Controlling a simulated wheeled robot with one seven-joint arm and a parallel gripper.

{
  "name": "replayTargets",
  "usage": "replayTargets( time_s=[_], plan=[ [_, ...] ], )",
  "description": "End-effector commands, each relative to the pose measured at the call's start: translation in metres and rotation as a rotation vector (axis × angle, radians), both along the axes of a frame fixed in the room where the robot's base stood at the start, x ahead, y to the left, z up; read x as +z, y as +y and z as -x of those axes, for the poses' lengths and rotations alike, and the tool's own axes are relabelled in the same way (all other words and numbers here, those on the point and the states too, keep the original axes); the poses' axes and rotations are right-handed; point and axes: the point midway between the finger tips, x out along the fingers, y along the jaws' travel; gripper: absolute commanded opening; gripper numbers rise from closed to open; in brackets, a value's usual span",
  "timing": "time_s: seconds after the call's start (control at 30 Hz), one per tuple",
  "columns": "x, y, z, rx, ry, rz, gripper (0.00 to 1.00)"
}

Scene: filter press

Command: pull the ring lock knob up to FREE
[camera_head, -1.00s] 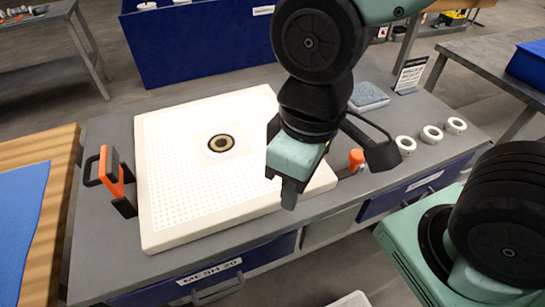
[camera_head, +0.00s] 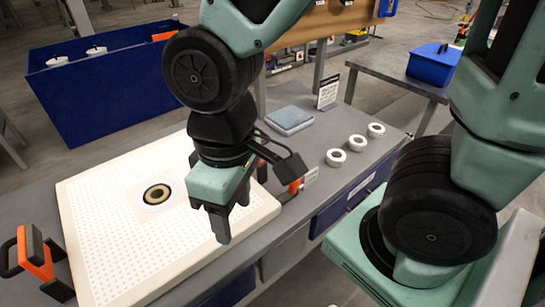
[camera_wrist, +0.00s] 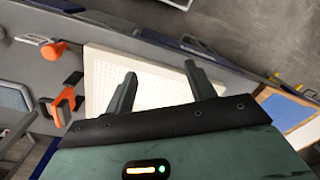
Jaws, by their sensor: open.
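The orange knob (camera_head: 296,187) stands on the grey bench just right of the white perforated board (camera_head: 105,262), with a small white label beside it. In the wrist view the knob (camera_wrist: 52,50) shows at the upper left, with an orange head on a short stem. I cannot read its label or tell its height setting. My gripper (camera_head: 232,222) hangs above the board's right part, left of the knob and apart from it. Its two fingers (camera_wrist: 158,88) are spread with nothing between them. My wrist hides part of the board's right side.
An orange-and-black clamp (camera_head: 38,258) stands at the board's left edge; another orange clamp (camera_wrist: 66,105) is near the knob. A dark ring (camera_head: 157,195) lies on the board. Several white rings (camera_head: 357,142) and a blue-grey pad (camera_head: 290,120) lie to the right.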

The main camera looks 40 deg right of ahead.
Motion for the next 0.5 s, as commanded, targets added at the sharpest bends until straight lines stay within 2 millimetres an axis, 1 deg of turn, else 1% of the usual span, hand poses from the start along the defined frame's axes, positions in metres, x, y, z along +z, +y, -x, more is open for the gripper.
replayTargets(
  time_s=[0.03,0.07,0.1,0.17,0.2,0.27,0.3,0.37,0.4,0.5],
  plan=[
    [0.006,-0.008,-0.017,-0.084,0.026,0.0,0.55],
    [0.009,-0.014,-0.029,-0.144,0.046,0.001,0.55],
    [0.012,-0.026,-0.046,-0.235,0.075,0.002,0.55],
    [0.016,-0.049,-0.074,-0.388,0.123,0.004,0.55],
    [0.017,-0.068,-0.091,-0.497,0.158,0.004,0.55],
    [0.018,-0.101,-0.115,-0.655,0.209,0.006,0.55],
    [0.018,-0.125,-0.127,-0.757,0.241,0.007,0.55],
    [0.016,-0.16,-0.141,-0.899,0.287,0.009,0.55],
    [0.015,-0.183,-0.148,-0.985,0.315,0.01,0.55],
    [0.01,-0.232,-0.155,-1.159,0.373,0.012,0.55]
  ],
)
